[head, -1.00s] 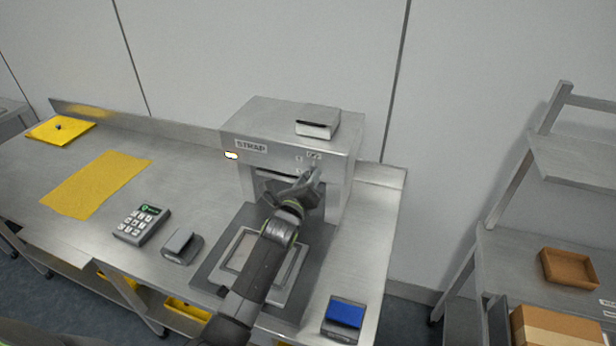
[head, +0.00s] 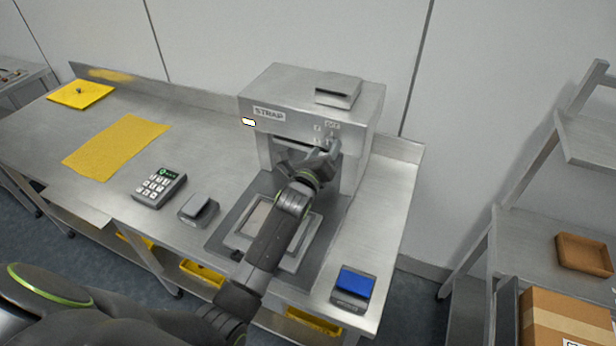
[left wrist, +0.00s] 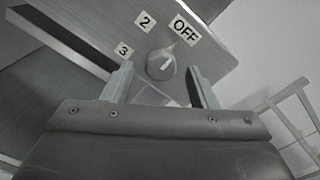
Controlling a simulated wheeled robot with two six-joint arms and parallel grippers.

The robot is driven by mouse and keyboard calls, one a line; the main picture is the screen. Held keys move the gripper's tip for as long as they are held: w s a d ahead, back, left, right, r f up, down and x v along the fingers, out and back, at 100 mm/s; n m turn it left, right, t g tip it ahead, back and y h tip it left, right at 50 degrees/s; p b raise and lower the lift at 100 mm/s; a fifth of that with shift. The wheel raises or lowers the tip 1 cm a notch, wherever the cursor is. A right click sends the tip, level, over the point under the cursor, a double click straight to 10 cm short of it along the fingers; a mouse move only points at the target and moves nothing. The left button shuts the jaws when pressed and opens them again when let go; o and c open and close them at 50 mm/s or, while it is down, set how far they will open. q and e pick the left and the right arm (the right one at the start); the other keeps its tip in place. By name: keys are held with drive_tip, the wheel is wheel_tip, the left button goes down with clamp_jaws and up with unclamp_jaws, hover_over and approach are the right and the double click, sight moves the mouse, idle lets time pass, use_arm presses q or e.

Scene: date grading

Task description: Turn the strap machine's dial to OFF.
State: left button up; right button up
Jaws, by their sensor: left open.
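The strap machine (head: 300,100) is a grey metal box with a STRAP label, standing on the steel bench. Its dial (left wrist: 161,65) is a round grey knob on the front panel, seen in the left wrist view. Labels 3, 2 and OFF (left wrist: 185,30) curve around the dial from left to upper right. My right gripper is out of view.
A keypad (head: 159,187), a small grey device (head: 198,209) and a blue-topped device (head: 354,284) sit on the bench. A yellow mat (head: 115,147) lies to the left. A metal shelf with boxes (head: 567,318) stands at the right.

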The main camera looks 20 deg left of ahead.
use_arm(q)
drive_tip(key=s+b, duration=0.5)
drive_tip(key=s, duration=1.1)
drive_tip(key=shift+s+a, duration=0.2)
drive_tip(key=shift+a, duration=0.05)
